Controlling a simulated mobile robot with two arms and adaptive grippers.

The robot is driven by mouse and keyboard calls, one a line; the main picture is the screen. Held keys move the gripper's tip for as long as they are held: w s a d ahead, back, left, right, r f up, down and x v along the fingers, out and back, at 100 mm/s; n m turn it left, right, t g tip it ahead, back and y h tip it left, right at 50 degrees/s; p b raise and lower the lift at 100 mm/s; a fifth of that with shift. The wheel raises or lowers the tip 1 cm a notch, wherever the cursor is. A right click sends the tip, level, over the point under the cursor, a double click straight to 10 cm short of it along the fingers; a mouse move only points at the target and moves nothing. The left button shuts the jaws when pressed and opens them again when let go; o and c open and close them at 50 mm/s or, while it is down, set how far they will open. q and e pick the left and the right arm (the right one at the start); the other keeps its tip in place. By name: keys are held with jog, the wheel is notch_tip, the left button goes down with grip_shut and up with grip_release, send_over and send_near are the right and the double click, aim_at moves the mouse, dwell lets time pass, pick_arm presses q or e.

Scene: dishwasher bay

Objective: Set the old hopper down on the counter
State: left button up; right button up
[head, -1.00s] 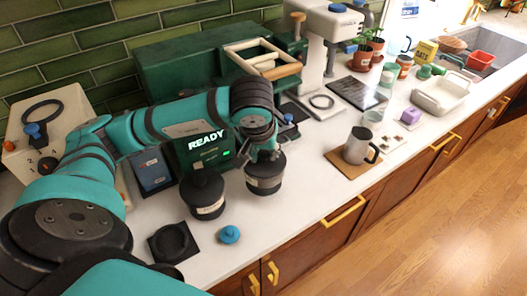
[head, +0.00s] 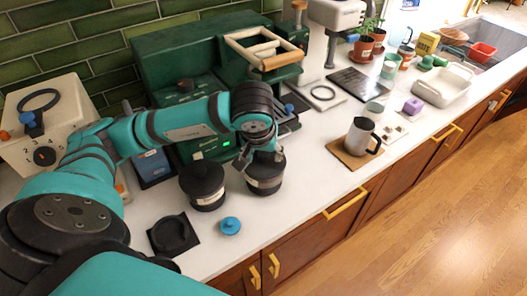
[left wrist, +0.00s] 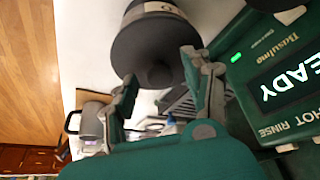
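A black, lidded hopper (head: 264,176) with a pale label stands upright on the white counter (head: 300,190), in front of the green machine. My left gripper (head: 263,154) is just above it, pointing down at its lid. In the left wrist view the same hopper (left wrist: 150,32) shows its dark top and central knob. There the fingers of my left gripper (left wrist: 158,68) are spread on either side of the knob, with gaps visible. A second, similar black hopper (head: 203,187) stands just to the left. Which one is the old hopper cannot be told by looks. My right gripper is out of view.
A black square holder (head: 174,235) and a blue knobbed cap (head: 230,226) lie near the front edge. The green machine (head: 175,60) stands behind, its lit screen reading READY in the wrist view (left wrist: 288,82). A steel mug (head: 361,136) stands on a brown mat to the right.

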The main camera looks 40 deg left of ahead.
pick_arm(q)
jog(key=shift+r, duration=0.15)
jog(key=shift+s+d+r, duration=0.1)
jog(key=shift+r, duration=0.2)
jog(key=v, duration=1.1)
jog(key=shift+r, duration=0.2)
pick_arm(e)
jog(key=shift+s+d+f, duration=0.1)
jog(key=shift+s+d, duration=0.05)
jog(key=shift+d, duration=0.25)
pick_arm(q)
jog(key=shift+s, duration=0.15)
